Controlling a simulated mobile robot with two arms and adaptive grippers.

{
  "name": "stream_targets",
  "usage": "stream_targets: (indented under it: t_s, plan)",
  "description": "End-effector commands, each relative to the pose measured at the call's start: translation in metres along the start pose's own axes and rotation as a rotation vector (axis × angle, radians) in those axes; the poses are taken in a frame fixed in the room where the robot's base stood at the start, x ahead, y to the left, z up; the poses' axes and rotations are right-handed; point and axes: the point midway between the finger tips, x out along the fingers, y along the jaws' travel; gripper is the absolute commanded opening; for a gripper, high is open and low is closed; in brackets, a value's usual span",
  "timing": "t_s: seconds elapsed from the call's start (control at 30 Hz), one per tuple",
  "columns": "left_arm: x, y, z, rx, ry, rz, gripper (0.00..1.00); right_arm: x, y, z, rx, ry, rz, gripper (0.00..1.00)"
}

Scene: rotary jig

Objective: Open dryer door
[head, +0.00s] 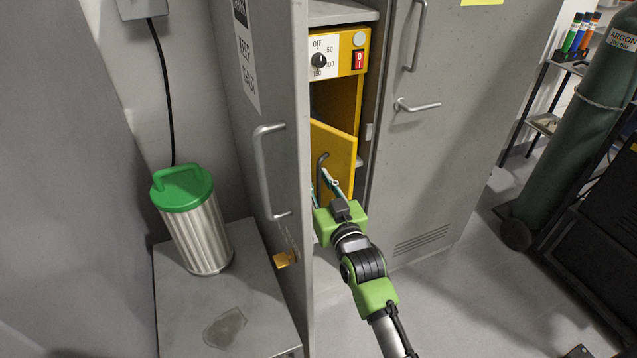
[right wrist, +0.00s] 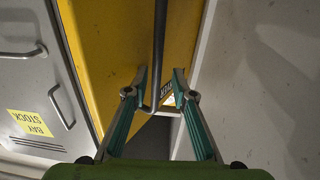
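A dark bar handle (head: 321,167) is on the door. My right gripper (head: 330,186) is at the handle. In the right wrist view the fingers (right wrist: 160,76) are open on either side of the handle bar (right wrist: 159,45), with gaps visible; contact is unclear. My left gripper is not in view.
The open grey cabinet door (head: 268,110) stands left of my right arm. The closed cabinet door (head: 440,120) is at right. A green-lidded metal canister (head: 200,235) stands on a grey box (head: 185,325). An argon cylinder (head: 575,140) stands far right. The floor between is clear.

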Motion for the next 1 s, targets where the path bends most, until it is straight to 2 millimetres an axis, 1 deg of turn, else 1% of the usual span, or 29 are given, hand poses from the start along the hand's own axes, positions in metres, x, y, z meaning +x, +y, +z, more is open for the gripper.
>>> stream_targets:
  t_s: [0.17, 0.27, 0.5, 0.6, 0.7, 0.8, 1.0]
  plan:
    - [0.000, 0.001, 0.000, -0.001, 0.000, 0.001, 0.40, -0.012, 0.000, 0.002, 0.000, -0.003, 0.001, 0.24]
    - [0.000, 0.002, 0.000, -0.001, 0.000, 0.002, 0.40, -0.027, 0.000, 0.002, -0.001, -0.002, 0.000, 0.24]
    - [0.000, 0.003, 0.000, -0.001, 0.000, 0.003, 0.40, -0.074, -0.001, 0.002, -0.002, -0.003, -0.001, 0.24]
    - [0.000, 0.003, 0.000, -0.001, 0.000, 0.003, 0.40, -0.091, -0.003, 0.001, -0.001, -0.002, -0.002, 0.24]
    - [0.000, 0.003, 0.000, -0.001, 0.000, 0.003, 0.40, -0.104, -0.003, 0.001, -0.002, -0.002, -0.002, 0.24]
    - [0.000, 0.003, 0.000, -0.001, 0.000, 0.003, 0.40, -0.112, -0.003, 0.001, -0.001, -0.001, -0.003, 0.24]
    - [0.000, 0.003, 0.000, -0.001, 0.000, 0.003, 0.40, -0.117, -0.004, 0.000, -0.001, 0.000, -0.003, 0.24]
